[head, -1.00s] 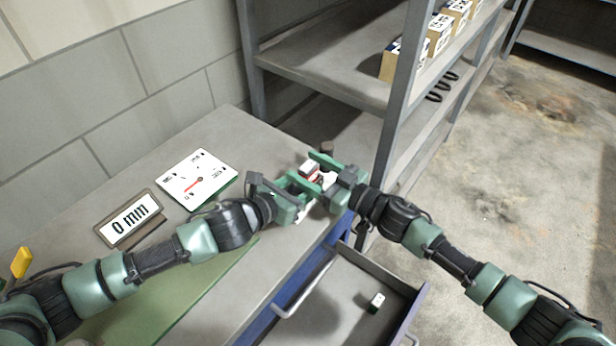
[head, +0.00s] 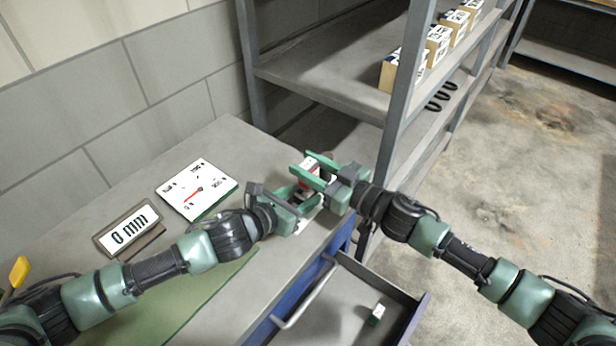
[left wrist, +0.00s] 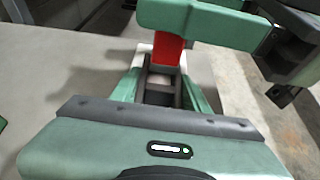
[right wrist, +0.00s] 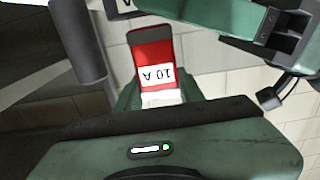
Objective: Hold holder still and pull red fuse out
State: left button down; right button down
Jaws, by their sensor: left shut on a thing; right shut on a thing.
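The red fuse (head: 309,164) has a white label reading "10 A" in the right wrist view (right wrist: 157,60). My right gripper (head: 312,174) is shut on it from the right. In the left wrist view the fuse (left wrist: 168,50) stands just above the dark holder (left wrist: 160,92). My left gripper (head: 300,194) is shut on the holder, below my right gripper. The fingers hide most of the holder in the head view. I cannot tell whether the fuse's lower end is still in the holder.
A metal shelf rack (head: 405,110) with boxes stands behind my right gripper.

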aim_at(308, 164)
notch_tip(308, 164, up, 6)
jog(key=shift+r, duration=0.1)
pick_arm(q)
jog(key=c, duration=0.6)
grip_release()
jog(key=shift+c, duration=0.2)
jog(key=v, duration=1.2)
jog(key=shift+a+f, duration=0.1)
jog(key=shift+f, duration=0.05)
pick_arm(e)
jog(key=shift+s+f, duration=0.1)
jog(key=shift+f, duration=0.1)
